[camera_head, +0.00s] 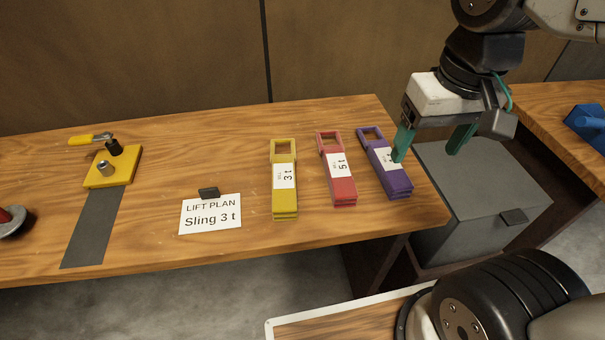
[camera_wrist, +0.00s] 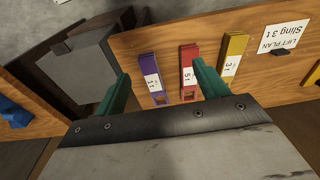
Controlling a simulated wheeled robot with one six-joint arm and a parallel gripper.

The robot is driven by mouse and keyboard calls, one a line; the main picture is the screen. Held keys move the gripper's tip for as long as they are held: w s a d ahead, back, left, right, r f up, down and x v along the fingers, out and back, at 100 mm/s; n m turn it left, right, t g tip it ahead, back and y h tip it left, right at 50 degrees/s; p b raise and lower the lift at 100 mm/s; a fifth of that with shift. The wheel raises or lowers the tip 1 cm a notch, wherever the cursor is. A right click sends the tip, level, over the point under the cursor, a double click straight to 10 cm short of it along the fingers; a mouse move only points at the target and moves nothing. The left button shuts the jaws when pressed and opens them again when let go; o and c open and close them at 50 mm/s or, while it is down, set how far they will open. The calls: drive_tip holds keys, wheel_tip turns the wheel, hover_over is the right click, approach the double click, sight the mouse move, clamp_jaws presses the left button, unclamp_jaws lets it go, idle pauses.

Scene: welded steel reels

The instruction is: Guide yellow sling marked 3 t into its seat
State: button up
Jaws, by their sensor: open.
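The yellow sling marked 3 t (camera_head: 284,203) lies flat on the wooden table, left of the red and purple slings, with its loop end toward the back. It also shows in the wrist view (camera_wrist: 235,47), to the right of the fingers. My gripper (camera_head: 432,143) is open and empty above the table's right end, near the purple sling and well to the right of the yellow one. Its two green fingers show in the wrist view (camera_wrist: 162,88). A yellow plate (camera_head: 125,168) with two upright pins stands at the table's left; I cannot tell whether it is the seat.
A red sling marked 5 t (camera_head: 342,189) and a purple sling (camera_head: 394,183) lie right of the yellow one. A lift plan card (camera_head: 210,214) reads "Sling 3 t". A grey box (camera_head: 470,200) stands beyond the right edge. A dark strip (camera_head: 92,228) runs from the plate.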

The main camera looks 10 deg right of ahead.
drive_tip(key=w+a+f, duration=0.4)
drive_tip(key=w+a, duration=0.3)
drive_tip(key=w, duration=0.2)
drive_tip(key=m+g, duration=0.1)
hover_over(283, 176)
drive_tip(key=f, duration=0.9)
drive_tip(key=shift+s+d+f, duration=0.2)
drive_tip(key=shift+s+d, duration=0.05)
drive_tip(key=shift+s, duration=0.1)
drive_tip(key=f, duration=0.8)
drive_tip(key=shift+w+a, duration=0.25)
drive_tip(key=shift+w, duration=0.05)
drive_tip(key=shift+r, duration=0.1)
drive_tip(key=c, duration=1.4)
drive_tip(key=shift+r, duration=5.05)
